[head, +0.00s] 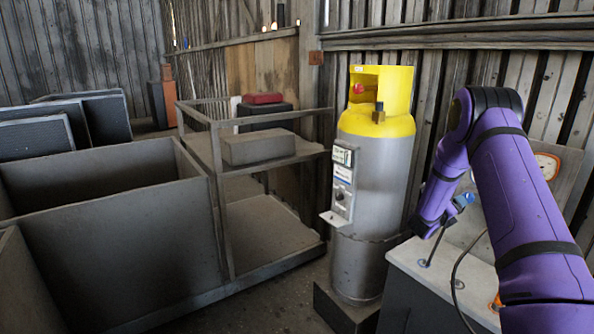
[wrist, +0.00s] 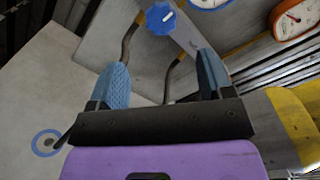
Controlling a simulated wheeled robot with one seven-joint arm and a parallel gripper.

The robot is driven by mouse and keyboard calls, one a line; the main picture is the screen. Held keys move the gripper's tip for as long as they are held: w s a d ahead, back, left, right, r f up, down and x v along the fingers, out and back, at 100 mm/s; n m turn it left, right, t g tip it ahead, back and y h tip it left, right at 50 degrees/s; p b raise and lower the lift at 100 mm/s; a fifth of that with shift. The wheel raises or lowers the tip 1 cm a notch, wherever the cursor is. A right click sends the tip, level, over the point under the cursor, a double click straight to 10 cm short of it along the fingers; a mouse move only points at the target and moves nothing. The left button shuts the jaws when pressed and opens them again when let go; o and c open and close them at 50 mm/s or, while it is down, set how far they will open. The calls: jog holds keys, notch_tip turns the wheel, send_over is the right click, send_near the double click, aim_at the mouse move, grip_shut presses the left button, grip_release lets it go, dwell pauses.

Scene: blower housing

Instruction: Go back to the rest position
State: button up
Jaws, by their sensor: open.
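My gripper (wrist: 163,70) is open in the wrist view, with its two blue-padded fingers apart and nothing held between them. A blue round knob (wrist: 160,18) on a grey panel lies beyond the fingertips, near the top of the view, apart from them. In the head view my purple arm reaches in from the right and bends down over a pale bench top (head: 440,275). The gripper end is small there and partly hidden by my arm, beside dark bent pipes or hoses.
A grey cylinder with a yellow top (head: 376,190) stands close left of my arm. Left of it are a metal shelf frame (head: 222,170) and a large open bin (head: 110,250). A round gauge (head: 546,165) sits behind my arm; gauges (wrist: 300,18) also show in the wrist view.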

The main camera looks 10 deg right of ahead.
jog(key=w+a+r+n+t+y, duration=0.35)
jog(key=a+r+n, duration=0.2)
jog(key=r, duration=0.35)
jog(key=s+a+r+n+t+y, duration=0.1)
jog(key=s+a+r+n+y, duration=0.35)
jog(key=a+r+n, duration=0.45)
jog(key=s+a+r+n+t+y, duration=0.1)
jog(key=s+a+r+n+y, duration=0.35)
jog(key=a+r, duration=0.5)
jog(key=s+a+r+n+g+y, duration=0.1)
jog(key=s+a+n+g+y, duration=0.1)
jog(key=s+a+n, duration=0.5)
jog(key=s+a+r+n+g+y, duration=0.15)
jog(key=s+a+n, duration=0.3)
jog(key=s, duration=0.55)
jog(key=s+a+f+n+g, duration=0.1)
jog(key=s+n, duration=0.3)
jog(key=s, duration=0.6)
jog(key=s+a+f+n+g, duration=0.1)
jog(key=s+n, duration=0.3)
jog(key=s, duration=0.6)
jog(key=shift+a+g+y, duration=0.25)
jog(key=shift+g+y, duration=0.05)
jog(key=shift+g, duration=0.6)
jog(key=shift+f, duration=0.1)
jog(key=shift+c, duration=0.5)
